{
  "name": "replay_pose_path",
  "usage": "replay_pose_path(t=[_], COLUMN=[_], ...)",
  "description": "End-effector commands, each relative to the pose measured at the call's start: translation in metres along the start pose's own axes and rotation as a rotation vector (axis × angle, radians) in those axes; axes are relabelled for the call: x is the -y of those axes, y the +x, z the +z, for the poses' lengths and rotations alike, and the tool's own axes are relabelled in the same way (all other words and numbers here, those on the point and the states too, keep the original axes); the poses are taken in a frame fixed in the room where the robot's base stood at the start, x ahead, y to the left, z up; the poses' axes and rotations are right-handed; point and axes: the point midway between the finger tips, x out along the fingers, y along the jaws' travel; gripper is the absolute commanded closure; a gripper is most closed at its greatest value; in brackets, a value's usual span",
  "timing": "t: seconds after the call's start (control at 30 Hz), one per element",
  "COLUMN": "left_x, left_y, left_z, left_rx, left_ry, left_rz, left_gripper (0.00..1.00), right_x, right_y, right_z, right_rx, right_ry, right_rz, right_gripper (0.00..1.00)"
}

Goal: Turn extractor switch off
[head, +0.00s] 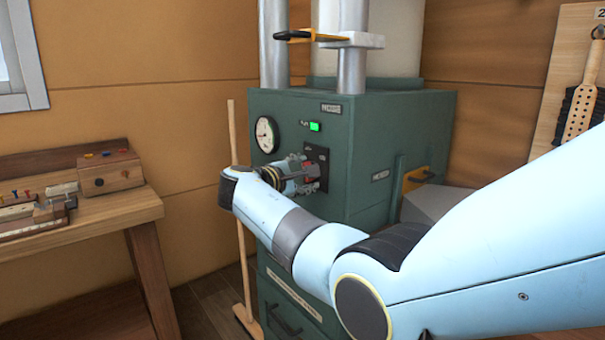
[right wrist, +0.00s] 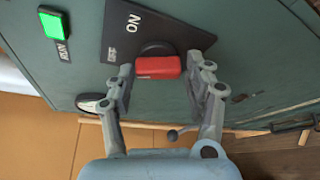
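The extractor is a green cabinet (head: 400,120) with a black switch plate (head: 323,155) on its front. In the right wrist view the plate (right wrist: 125,40) reads ON and what looks like OFF, and a red switch handle (right wrist: 158,67) sticks out of it. A green lamp (head: 315,127) above the switch is lit; it also shows in the right wrist view (right wrist: 54,25). My right gripper (right wrist: 161,75) is open, with one finger on each side of the red handle and gaps visible. In the head view the gripper (head: 306,175) partly hides the handle. My left gripper is not in view.
A round gauge (head: 266,134) sits left of the lamp. A long wooden-handled tool (head: 238,200) leans by the cabinet's left side. A wooden bench (head: 100,215) with small boxes stands at the left. Metal pipes (head: 273,45) rise from the cabinet top.

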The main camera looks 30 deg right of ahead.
Motion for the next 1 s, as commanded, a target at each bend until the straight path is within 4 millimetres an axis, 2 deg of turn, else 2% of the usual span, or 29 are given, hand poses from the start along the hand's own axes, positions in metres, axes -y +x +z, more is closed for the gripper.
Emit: replay_pose_path(t=[0.03,0.1,0.4,0.8,1.0], left_x=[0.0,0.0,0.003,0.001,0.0], left_y=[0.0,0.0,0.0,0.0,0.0], left_z=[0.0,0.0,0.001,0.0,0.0], left_rx=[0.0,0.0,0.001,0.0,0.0], left_ry=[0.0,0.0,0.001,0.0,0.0], left_rz=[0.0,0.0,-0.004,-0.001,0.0], left_gripper=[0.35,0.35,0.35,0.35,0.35], right_x=[0.0,-0.001,-0.001,0.0,-0.001], right_y=[0.0,0.0,-0.003,-0.065,-0.075], right_z=[0.0,0.0,0.0,-0.001,0.0], right_rx=[0.0,0.0,0.0,-0.001,0.0], right_ry=[0.001,0.001,0.003,0.002,0.002], right_rz=[0.0,0.001,0.002,0.001,0.002], right_gripper=[0.38,0.31,0.31,0.31,0.31])
